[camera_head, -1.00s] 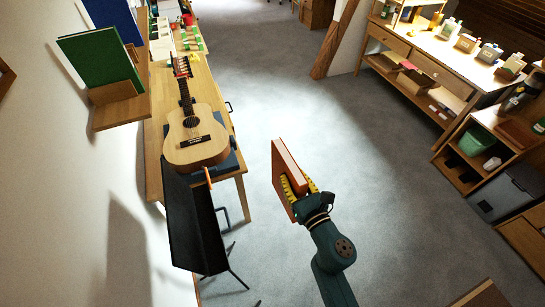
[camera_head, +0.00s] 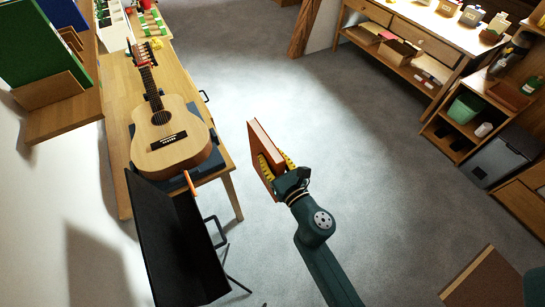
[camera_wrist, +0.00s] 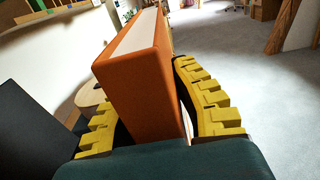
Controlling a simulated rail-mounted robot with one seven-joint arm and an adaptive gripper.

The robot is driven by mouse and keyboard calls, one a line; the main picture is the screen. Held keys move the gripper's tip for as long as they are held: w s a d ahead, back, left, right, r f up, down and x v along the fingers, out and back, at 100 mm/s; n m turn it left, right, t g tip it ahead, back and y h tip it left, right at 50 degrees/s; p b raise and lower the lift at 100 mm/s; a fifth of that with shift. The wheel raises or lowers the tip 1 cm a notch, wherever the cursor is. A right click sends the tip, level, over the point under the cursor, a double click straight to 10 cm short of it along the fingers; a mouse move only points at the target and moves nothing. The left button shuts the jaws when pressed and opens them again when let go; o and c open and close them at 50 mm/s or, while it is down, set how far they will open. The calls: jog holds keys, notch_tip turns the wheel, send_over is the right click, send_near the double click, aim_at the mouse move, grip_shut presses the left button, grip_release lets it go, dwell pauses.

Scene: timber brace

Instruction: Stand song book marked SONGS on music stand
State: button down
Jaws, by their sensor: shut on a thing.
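An orange-brown book (camera_head: 263,152) is held upright in my gripper (camera_head: 272,168), over the open floor right of the music stand. No title can be read on the faces in view. In the wrist view the book (camera_wrist: 140,75) stands between my two yellow ribbed fingers (camera_wrist: 152,122), which are shut on it. The black music stand (camera_head: 172,240) is at the lower left of the head view, its panel tilted back and empty. A black panel, likely the stand (camera_wrist: 35,125), shows at the left edge of the wrist view.
A guitar (camera_head: 170,135) lies on the wooden bench (camera_head: 120,95) behind the stand. A wall shelf (camera_head: 65,115) holds a green book (camera_head: 35,50). A side table (camera_head: 400,50) and shelving unit (camera_head: 470,130) stand at right. The middle floor is clear.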

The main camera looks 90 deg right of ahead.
jog(key=w+a+f+b, duration=0.2)
jog(key=w+a+b, duration=0.2)
jog(key=w+a, duration=0.3)
jog(key=w+a+f+b, duration=0.2)
jog(key=w+a+b, duration=0.3)
jog(key=w, duration=1.1)
jog(key=shift+w+a+f, duration=0.2)
jog(key=shift+a+f, duration=0.05)
jog(key=shift+a, duration=1.35)
jog(key=c, duration=0.9)
grip_release()
jog(key=shift+f, duration=0.1)
jog(key=v, duration=1.2)
